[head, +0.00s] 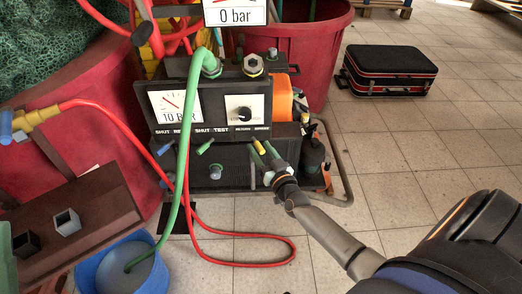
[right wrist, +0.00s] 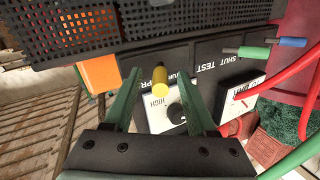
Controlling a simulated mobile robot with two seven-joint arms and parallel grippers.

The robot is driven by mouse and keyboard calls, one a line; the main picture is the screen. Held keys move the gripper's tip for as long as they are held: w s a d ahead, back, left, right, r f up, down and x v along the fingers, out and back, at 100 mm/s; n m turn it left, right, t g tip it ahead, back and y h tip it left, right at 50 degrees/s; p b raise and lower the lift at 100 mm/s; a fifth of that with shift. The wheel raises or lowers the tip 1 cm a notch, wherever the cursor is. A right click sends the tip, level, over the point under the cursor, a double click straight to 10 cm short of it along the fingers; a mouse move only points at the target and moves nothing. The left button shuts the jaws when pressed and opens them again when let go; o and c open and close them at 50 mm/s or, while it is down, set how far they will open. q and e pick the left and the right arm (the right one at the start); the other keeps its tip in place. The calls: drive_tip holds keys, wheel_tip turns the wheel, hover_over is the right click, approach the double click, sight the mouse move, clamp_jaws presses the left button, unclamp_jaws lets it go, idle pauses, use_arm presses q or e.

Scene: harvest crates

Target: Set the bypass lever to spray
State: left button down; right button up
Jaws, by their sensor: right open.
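The bypass lever has a yellow handle (head: 257,145) and sits at the right end of the pump's lever row, below the RETURN and SPRAY labels. In the right wrist view the yellow handle (right wrist: 160,79) points toward the camera, between my fingers. My right gripper (head: 264,153) is open around the lever, with its green fingers (right wrist: 162,100) on either side and a visible gap to each. In the wrist view the handle partly covers the RETURN and SPRAY labels, so its exact setting is hard to tell. My left gripper is not in view.
A green lever (head: 205,145) and a blue lever (head: 166,148) stand left along the same pump front (head: 210,132). A green hose (head: 185,160) runs down into a blue bucket (head: 90,270). A red hose (head: 245,236) loops on the floor.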

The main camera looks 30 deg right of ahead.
clamp_jaws()
idle(0.3)
drive_tip(key=n+y+b, duration=0.1)
drive_tip(key=d+y+b, duration=0.1)
drive_tip(key=b, duration=0.1)
drive_tip(key=shift+f+n+y, duration=0.2)
drive_tip(key=shift+n+y, duration=0.2)
drive_tip(key=shift+d+r+n+y+b, duration=0.15)
drive_tip(key=shift+r+n+y+b, duration=0.2)
drive_tip(key=shift+y+b, duration=0.35)
drive_tip(key=shift+f, duration=0.1)
unclamp_jaws()
